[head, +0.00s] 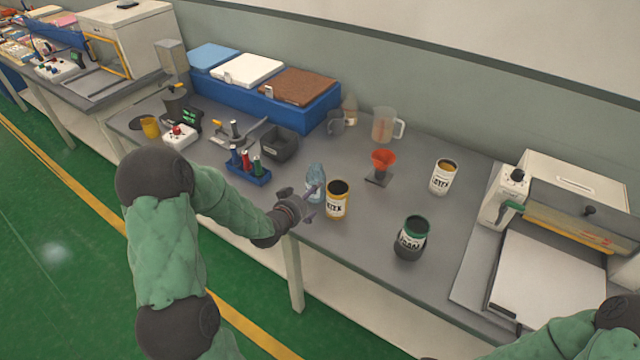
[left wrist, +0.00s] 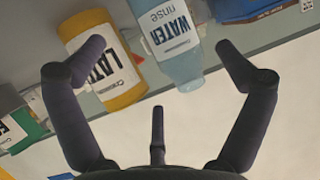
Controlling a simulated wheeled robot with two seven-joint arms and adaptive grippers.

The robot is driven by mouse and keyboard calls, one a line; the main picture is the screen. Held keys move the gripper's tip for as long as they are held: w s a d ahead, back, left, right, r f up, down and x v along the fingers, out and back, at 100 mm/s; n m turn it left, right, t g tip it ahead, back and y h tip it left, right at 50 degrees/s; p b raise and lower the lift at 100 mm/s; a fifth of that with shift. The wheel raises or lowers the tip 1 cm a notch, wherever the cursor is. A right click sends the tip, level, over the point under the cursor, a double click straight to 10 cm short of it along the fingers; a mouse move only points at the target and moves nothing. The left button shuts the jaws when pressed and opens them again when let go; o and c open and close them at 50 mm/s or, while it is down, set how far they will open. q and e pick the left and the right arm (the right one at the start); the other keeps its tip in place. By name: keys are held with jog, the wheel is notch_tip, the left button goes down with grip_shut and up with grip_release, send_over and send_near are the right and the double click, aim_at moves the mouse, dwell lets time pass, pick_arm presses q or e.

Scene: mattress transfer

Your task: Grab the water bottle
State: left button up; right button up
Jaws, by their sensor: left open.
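The water bottle (head: 316,178) is pale blue and translucent. In the left wrist view the bottle (left wrist: 176,45), labelled "WATER rinse", lies ahead between the two spread fingers. My left gripper (head: 305,205) is open and empty in front of the bottle at the bench edge. Its fingers also show in the left wrist view (left wrist: 160,58). Part of the bottle is hidden behind the gripper in the head view. My right gripper is out of view.
The latex can (left wrist: 105,62) is close beside the bottle. A blue rack (head: 248,172) with several coloured bottles stands to the left. A red funnel on a stand (head: 383,160), a green-rimmed can (head: 411,238) and another can (head: 443,177) stand to the right.

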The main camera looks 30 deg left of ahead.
aim_at(317, 202)
pick_arm(q)
jog(key=shift+x, duration=1.2)
jog(key=b+x, duration=0.1)
jog(key=x, duration=0.3)
jog(key=shift+w+f+b, duration=0.2)
jog(key=shift+f+b, duration=0.1)
jog(key=shift+w, duration=0.3)
jog(key=c, duration=1.1)
